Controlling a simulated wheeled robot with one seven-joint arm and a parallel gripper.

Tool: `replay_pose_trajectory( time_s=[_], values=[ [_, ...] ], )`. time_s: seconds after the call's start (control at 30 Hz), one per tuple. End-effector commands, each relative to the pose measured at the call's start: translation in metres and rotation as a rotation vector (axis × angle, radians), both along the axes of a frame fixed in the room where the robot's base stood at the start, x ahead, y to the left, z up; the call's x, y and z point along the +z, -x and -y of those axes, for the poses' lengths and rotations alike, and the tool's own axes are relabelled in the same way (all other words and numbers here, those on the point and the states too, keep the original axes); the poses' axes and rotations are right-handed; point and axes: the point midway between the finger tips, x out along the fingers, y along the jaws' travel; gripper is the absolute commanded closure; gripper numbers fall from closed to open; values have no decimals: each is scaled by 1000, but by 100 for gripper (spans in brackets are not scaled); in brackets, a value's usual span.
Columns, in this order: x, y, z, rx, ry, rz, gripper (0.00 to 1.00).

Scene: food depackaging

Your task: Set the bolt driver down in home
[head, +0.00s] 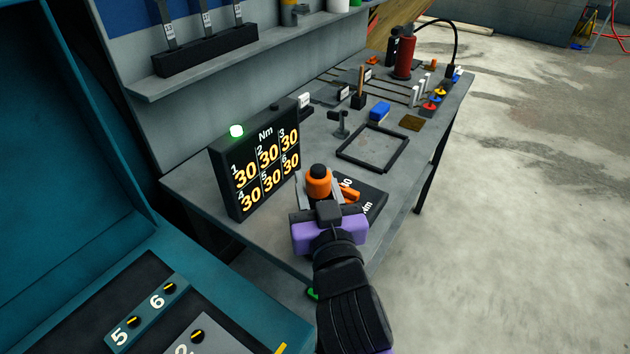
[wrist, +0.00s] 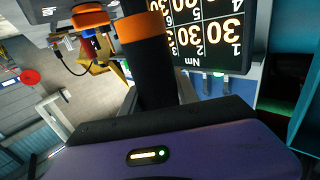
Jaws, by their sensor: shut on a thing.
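The bolt driver (head: 318,183) is an orange and black tool at the front end of the grey workbench. My purple and black gripper (head: 320,202) is shut on it. In the wrist view, the driver's dark shaft with an orange band (wrist: 147,28) stands between my grey fingers (wrist: 160,98). No spot marked "home" can be read. I cannot tell whether the driver touches the bench or pad.
A black torque display (head: 262,160) showing several 30s stands close to the left of my gripper. A teal machine (head: 60,290) fills the left foreground.

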Motion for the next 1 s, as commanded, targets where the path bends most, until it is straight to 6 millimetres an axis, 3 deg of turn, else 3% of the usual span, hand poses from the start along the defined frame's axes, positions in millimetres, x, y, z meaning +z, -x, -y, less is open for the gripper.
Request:
replay_pose_trajectory(
  time_s=[0.7,0.73,0.83,1.0],
  values=[
    [-14,0,0,0,-1,4,100],
    [-13,0,0,0,-1,5,58],
    [-13,0,0,0,-1,4,38],
    [-14,0,0,0,0,2,38]
  ],
)
